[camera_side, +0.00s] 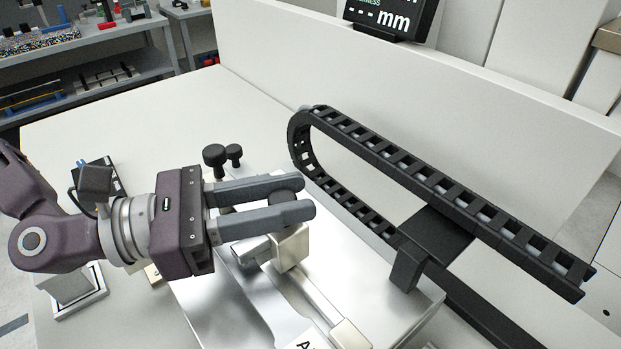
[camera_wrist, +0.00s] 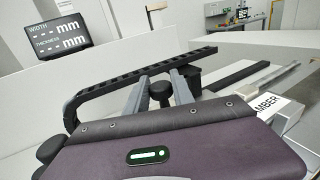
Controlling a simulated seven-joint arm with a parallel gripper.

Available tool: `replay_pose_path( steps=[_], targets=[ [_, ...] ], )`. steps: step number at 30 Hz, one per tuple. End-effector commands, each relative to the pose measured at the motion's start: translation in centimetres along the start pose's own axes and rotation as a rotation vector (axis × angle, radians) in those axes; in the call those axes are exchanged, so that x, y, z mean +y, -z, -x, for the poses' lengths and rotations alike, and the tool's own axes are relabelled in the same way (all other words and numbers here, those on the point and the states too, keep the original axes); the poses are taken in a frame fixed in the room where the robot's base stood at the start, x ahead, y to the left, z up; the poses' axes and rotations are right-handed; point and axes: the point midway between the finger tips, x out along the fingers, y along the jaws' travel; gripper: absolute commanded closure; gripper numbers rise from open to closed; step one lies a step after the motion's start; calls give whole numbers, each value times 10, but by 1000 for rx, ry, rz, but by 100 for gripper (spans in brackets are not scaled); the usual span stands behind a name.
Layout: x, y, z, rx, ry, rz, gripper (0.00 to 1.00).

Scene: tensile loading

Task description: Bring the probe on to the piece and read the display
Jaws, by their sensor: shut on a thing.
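My gripper (camera_side: 300,195) reaches in from the left, its two grey fingers closed around a dark round knob (camera_side: 287,184). The knob also shows between the fingers in the wrist view (camera_wrist: 160,92). Below the fingertips is a pale metal block (camera_side: 291,247) with a short grey cylinder, apparently the probe (camera_side: 252,249), beside it. A narrow metal piece (camera_side: 312,292) lies on the silver plate, running from near the block toward the front. Contact between probe and piece cannot be told. The display (camera_wrist: 62,38) shows dashes for width and thickness.
A black cable chain (camera_side: 430,185) loops behind the fixture, with a black post (camera_side: 406,267) near its lower run. Two black knobs (camera_side: 215,155) stand behind my gripper. A white lettered label (camera_wrist: 268,107) sits at the fixture's front end. The white bench is clear at the back left.

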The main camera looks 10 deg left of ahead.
Motion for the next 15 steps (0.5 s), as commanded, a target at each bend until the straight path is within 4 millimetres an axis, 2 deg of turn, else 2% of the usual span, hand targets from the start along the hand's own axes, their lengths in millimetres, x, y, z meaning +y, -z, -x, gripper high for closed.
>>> replay_pose_path(
  steps=[8, 9, 12, 15],
  targets=[
    [-2, -1, 2, -1, 3, -1, 100],
    [-2, -1, 2, -1, 3, -1, 67],
    [-2, 0, 2, -1, 3, -1, 50],
    [-1, 0, 2, -1, 2, -1, 50]
  ],
)
